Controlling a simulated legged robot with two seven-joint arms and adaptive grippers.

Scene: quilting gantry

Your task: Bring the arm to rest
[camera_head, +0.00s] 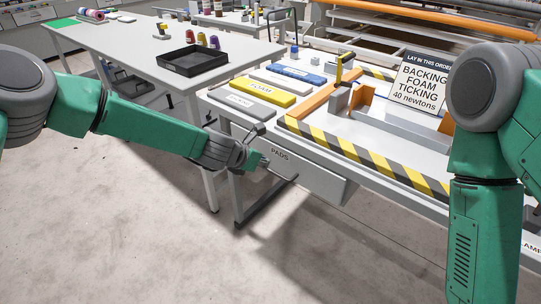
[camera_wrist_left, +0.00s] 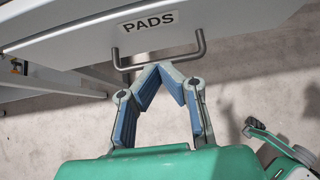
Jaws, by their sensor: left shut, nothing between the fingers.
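My left arm (camera_head: 150,128) reaches in from the left. Its gripper (camera_head: 264,160) is beside the grey drawer labelled PADS (camera_head: 318,182) under the work table. In the left wrist view the fingers (camera_wrist_left: 162,68) meet at their tips with nothing between them. The tips are close to the bar handle (camera_wrist_left: 128,68) of the drawer front (camera_wrist_left: 225,22); I cannot tell whether they touch it. The handle is not between the fingers. My right arm (camera_head: 483,235) hangs down at the right; its gripper is outside the head view.
The table carries a grey pad (camera_head: 240,105), a yellow FOAM pad (camera_head: 262,91), a blue pad (camera_head: 298,75), an orange-edged fixture (camera_head: 310,101) and an order sign (camera_head: 418,85). A second table with a black tray (camera_head: 188,62) stands at left. The floor in front is clear.

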